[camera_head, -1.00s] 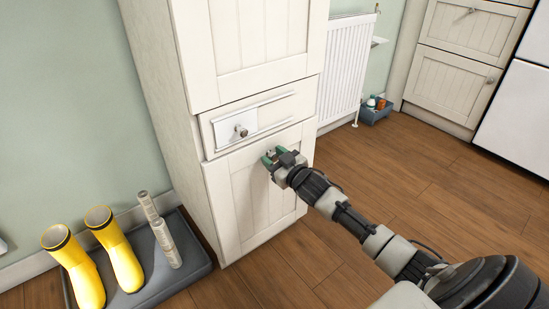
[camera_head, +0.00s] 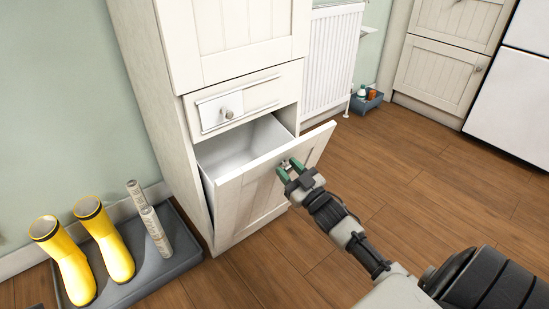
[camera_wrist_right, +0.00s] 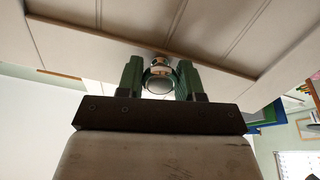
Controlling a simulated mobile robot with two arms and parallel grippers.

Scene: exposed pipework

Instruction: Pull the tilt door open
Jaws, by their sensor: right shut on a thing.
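The tilt door (camera_head: 250,199) is the cream panelled lower front of the tall cabinet. It leans outward at the top, partly open, with a pale bin-like interior (camera_head: 243,145) showing behind it. My right gripper (camera_head: 289,168) is at the upper part of the door and is shut on its round metal knob. In the right wrist view the knob (camera_wrist_right: 159,76) sits between the two green fingers, with the door panel (camera_wrist_right: 130,30) above. My left gripper is not in view.
A drawer (camera_head: 240,104) with its own knob sits just above the opening. Yellow boots (camera_head: 105,240) stand on a grey tray (camera_head: 186,250) at the left. A blue caddy (camera_head: 366,104) stands by the radiator (camera_head: 331,60). Wooden floor (camera_head: 400,180) is clear at the right.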

